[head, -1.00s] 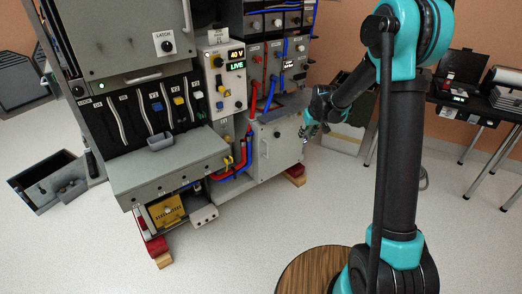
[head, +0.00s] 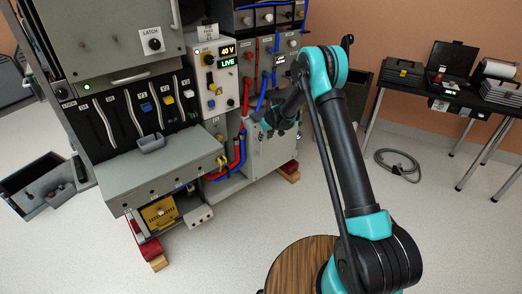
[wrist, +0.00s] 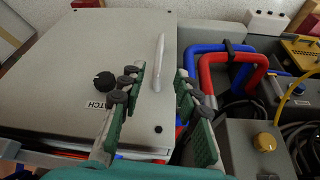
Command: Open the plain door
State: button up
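The grey door of the low cabinet (head: 272,157) is right of the red and blue hoses in the head view. My gripper (head: 268,127) is in front of its upper part and hides some of it. In the wrist view the same door (wrist: 60,70) shows a pale bar handle (wrist: 159,62), a black knob (wrist: 104,81) and a partly hidden latch label. The door looks shut. My gripper (wrist: 159,80) is open there, with its green fingers on either side of the handle's line. I cannot tell whether they touch it.
Red and blue hoses (wrist: 235,65) run close beside the door. A grey box with a yellow knob (wrist: 264,141) is near the right finger. An upper-left door (head: 110,35) has its own latch knob. A cable (head: 398,165) lies on the floor, right; floor before the cabinet is clear.

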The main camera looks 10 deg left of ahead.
aim_at(261, 154)
jog(key=x, duration=1.2)
jog(key=shift+d, duration=0.1)
jog(key=shift+c, duration=0.3)
grip_shut()
